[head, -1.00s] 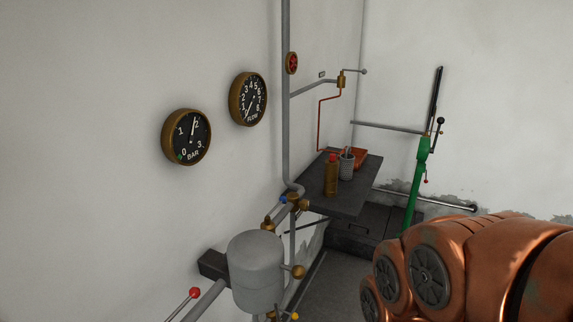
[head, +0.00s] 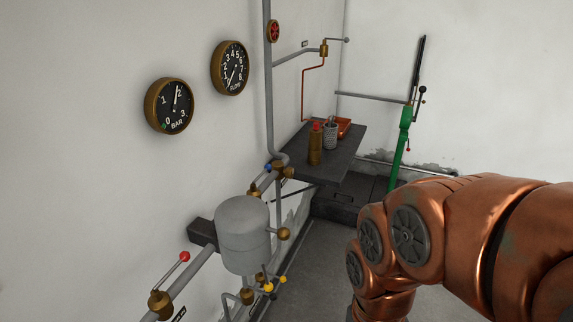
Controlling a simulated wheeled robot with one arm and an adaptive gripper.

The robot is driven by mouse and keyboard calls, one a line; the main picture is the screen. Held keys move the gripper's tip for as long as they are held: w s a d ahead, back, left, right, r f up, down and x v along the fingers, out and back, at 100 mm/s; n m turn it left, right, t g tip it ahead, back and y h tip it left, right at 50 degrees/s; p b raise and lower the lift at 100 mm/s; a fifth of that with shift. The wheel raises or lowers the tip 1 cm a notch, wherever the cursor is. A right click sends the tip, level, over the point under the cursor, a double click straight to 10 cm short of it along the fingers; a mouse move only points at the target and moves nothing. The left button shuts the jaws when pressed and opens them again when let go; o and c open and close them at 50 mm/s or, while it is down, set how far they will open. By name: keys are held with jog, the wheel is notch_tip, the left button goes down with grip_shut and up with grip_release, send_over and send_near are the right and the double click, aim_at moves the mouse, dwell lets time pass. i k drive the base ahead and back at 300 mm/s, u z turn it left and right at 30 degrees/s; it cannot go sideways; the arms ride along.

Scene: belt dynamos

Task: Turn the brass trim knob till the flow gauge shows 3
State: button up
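The flow gauge (head: 230,68) is a round black dial in a brass rim on the left wall. Its needle points down and left, toward the low end of the scale; the exact value is too small to read. Several brass fittings show on the pipework: one on the tank's right side (head: 283,234), one below the tank (head: 247,296) and one at the pipe junction (head: 279,171). I cannot tell which is the trim knob. My copper arm crosses the lower right, but my gripper is out of view.
A bar gauge (head: 170,105) reads just under 2. A green lever stand (head: 400,150) is behind.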

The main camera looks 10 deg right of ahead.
aim_at(289, 173)
jog(key=k, duration=1.2)
jog(key=z, duration=0.55)
jog(key=i, duration=1.2)
jog(key=u, duration=1.05)
jog(key=i, duration=0.95)
jog(key=u, duration=0.25)
